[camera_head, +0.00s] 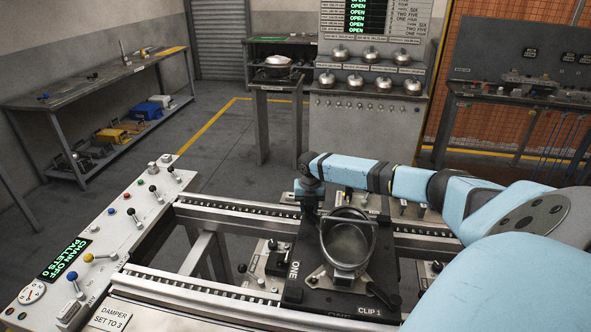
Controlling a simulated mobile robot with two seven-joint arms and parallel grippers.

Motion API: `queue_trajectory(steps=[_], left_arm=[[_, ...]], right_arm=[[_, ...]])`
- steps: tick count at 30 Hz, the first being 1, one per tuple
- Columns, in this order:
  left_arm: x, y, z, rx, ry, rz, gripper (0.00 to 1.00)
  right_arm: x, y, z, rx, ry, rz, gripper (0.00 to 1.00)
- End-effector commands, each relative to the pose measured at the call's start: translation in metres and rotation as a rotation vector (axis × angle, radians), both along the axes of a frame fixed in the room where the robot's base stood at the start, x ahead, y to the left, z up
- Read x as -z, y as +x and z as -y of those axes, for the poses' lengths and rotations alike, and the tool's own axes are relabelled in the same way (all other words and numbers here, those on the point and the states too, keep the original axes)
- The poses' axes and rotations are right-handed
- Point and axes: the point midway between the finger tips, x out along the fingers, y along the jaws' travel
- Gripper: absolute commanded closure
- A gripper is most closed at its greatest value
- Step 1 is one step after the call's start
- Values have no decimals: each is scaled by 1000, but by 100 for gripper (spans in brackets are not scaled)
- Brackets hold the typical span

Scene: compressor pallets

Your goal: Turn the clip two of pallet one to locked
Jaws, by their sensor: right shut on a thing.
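Pallet one (293,292) is a black plate marked ONE, sitting on the rails. A round grey metal part (347,262) with a raised rim stands on it. My right gripper (307,211) points down at the pallet's far left corner, shut on what appears to be clip two. The gripper and wrist hide most of that clip, and its label and lock state cannot be read. My left gripper is not in view.
A control panel (125,225) with knobs and levers runs along the left, its display (66,250) reading CHAIN OFF, PALLETS 0. Metal rails (235,209) carry the pallet. A rack of round metal parts (367,78) stands behind. My blue right arm covers the right foreground.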

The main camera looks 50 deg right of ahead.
Motion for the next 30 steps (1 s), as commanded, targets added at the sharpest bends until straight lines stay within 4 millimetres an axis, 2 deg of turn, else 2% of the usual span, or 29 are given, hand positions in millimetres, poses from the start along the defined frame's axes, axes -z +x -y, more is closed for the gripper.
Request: queue_trajectory(steps=[4, 15, 16, 19, 30], left_arm=[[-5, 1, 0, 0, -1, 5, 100], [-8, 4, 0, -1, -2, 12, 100], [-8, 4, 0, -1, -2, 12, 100], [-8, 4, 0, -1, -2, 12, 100], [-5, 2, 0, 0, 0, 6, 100]], right_arm=[[-2, -5, 6, -9, 0, 3, 100], [-1, -6, 7, -12, 0, 4, 100], [-1, -6, 7, -12, 0, 4, 66], [-1, -6, 7, -11, 0, 3, 43], [-5, -6, 6, -12, 0, 3, 42]])
